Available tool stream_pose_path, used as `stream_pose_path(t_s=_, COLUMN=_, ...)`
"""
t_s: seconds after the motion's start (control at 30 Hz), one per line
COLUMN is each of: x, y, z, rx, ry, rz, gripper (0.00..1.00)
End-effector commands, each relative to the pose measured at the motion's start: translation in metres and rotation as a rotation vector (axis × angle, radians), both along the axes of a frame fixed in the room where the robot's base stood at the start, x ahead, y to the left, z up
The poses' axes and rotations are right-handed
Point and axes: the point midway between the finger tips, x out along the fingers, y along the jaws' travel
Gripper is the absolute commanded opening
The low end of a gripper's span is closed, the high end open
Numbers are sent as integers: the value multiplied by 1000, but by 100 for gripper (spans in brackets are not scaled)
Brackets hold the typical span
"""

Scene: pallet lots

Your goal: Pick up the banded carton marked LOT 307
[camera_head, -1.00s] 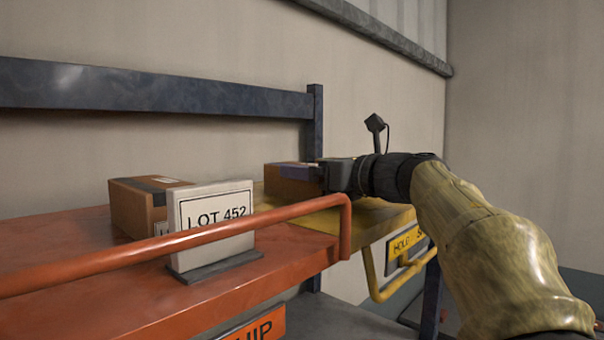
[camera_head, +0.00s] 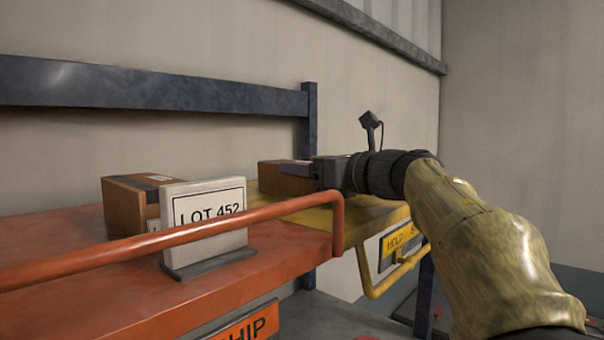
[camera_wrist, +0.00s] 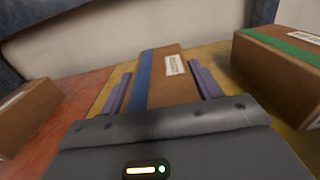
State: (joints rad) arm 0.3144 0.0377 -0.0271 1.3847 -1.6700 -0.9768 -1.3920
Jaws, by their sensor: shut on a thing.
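A brown carton with a blue band (camera_wrist: 162,78) and a small white label sits between my gripper's purple fingers (camera_wrist: 160,85) in the wrist view. The label's print is too small to read, so I cannot tell its lot number. In the head view, the same carton (camera_head: 275,178) is at the yellow shelf section, partly covered by my gripper (camera_head: 303,170). My gripper is shut on it. I cannot tell whether its underside touches the yellow deck.
A carton with a dark band (camera_head: 126,207) stands on the orange shelf (camera_head: 75,245), behind a LOT 452 placard (camera_head: 206,225). An orange rail (camera_head: 200,236) runs along the front. A green-banded carton (camera_wrist: 272,70) is right of the held one. A yellow HOLD sign (camera_head: 398,240) hangs below.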

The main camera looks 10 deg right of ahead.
Motion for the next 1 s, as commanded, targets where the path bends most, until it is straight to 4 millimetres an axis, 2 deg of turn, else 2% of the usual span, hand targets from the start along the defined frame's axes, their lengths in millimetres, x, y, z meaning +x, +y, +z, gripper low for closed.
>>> stream_pose_path(t_s=0.27, x=0, y=0, z=18, rx=-2, ry=-4, rz=1, gripper=37)
stream_pose_path(t_s=0.73, x=1, y=0, z=87, rx=-1, ry=-2, rz=1, gripper=37)
stream_pose_path(t_s=1.0, x=0, y=0, z=100, rx=0, ry=0, rz=0, gripper=37)
